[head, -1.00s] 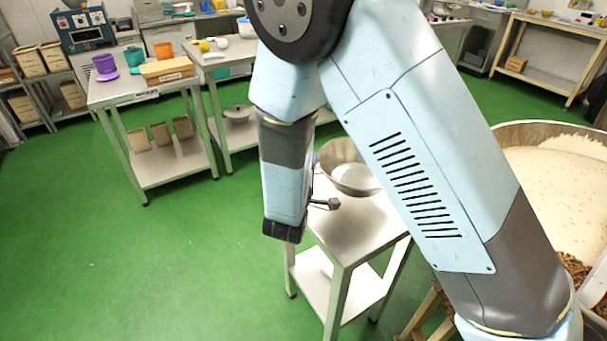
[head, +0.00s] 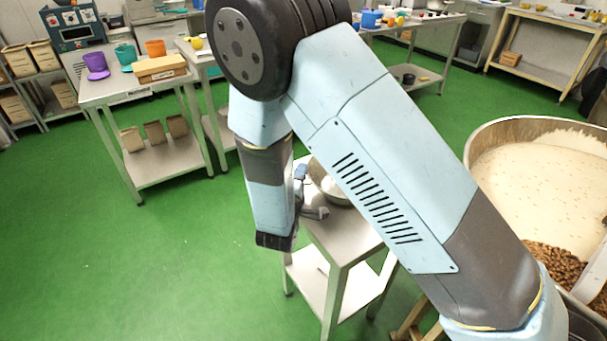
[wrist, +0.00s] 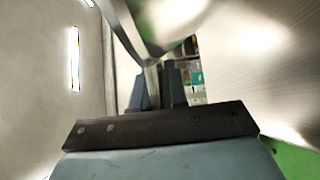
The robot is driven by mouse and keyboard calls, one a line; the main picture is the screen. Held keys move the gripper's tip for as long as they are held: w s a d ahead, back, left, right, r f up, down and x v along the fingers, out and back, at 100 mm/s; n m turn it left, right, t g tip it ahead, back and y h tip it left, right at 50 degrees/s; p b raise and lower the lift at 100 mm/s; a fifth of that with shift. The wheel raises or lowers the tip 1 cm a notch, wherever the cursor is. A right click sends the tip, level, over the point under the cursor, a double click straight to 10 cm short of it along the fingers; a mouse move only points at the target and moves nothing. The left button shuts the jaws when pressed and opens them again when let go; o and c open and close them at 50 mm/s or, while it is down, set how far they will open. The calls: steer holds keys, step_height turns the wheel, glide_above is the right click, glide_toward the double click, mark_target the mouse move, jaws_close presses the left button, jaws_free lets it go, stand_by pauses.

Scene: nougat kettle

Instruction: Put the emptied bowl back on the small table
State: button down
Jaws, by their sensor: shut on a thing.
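The steel bowl (head: 338,194) shows in the head view over the small table (head: 340,238), partly hidden behind my arm. My gripper (wrist: 160,84) is shut on the bowl's rim, with the fingers on either side of the metal edge. In the head view my arm hides most of the gripper. I cannot tell whether the bowl's base touches the tabletop.
A large round kettle (head: 487,137) with pale mass and brown nuts stands to the right. A worktable (head: 118,88) with a purple cup, other containers and a box stands at the back left. Green floor (head: 130,265) is clear at the left.

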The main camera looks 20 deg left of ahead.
steer(key=c, duration=1.2)
jaws_free()
steer(key=shift+o, duration=0.2)
steer(key=s, duration=1.2)
steer(key=shift+d, duration=0.15)
